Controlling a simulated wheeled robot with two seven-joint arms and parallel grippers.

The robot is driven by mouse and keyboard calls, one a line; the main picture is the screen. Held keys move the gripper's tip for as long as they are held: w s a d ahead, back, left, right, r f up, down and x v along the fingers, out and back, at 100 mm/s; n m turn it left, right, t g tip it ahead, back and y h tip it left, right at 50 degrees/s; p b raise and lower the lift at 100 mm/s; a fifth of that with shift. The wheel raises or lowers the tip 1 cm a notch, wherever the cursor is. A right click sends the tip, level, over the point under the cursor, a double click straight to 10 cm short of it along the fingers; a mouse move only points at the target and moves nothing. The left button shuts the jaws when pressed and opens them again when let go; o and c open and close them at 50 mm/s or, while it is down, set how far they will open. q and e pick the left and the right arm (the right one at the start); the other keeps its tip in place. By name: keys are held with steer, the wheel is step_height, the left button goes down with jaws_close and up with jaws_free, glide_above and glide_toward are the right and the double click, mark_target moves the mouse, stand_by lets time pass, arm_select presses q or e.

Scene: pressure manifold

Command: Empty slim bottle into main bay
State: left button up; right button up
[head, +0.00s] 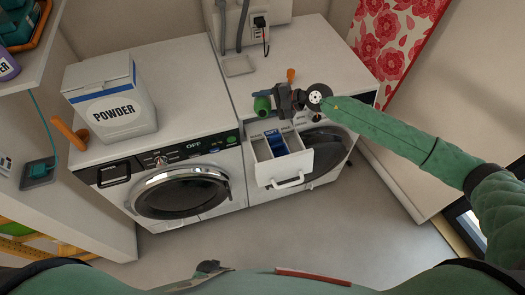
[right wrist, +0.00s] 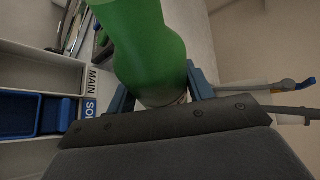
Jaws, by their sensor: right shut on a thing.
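The drawer (head: 300,165) is pulled out of the right machine. Its main bay (head: 262,149) is the white compartment on the left, beside a blue insert (head: 277,144). The wrist view shows the MAIN label (right wrist: 93,80). The bottle's opening cannot be made out. My left gripper is not in view.
A white powder box (head: 110,100) stands on the left machine (head: 185,170). A small orange object (head: 291,75) stands on the right machine's top, behind the gripper. A socket with a plug (head: 260,22) is at the back. The floor in front is clear.

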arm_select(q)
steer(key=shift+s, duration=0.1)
arm_select(e)
steer(key=shift+w+f+n+t, duration=0.1)
steer(key=shift+w+n+t, duration=0.05)
steer(key=shift+n+t, duration=0.2)
stand_by(0.3)
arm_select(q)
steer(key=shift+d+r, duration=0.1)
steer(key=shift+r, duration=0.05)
arm_select(e)
steer(key=shift+n+t, duration=0.25)
steer(key=shift+n, duration=0.1)
steer(key=shift+s+n+y, duration=0.2)
steer(key=shift+n+y, duration=0.1)
stand_by(0.4)
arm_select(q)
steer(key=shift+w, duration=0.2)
arm_select(e)
steer(key=shift+f+t, duration=0.1)
steer(key=shift+t, duration=0.2)
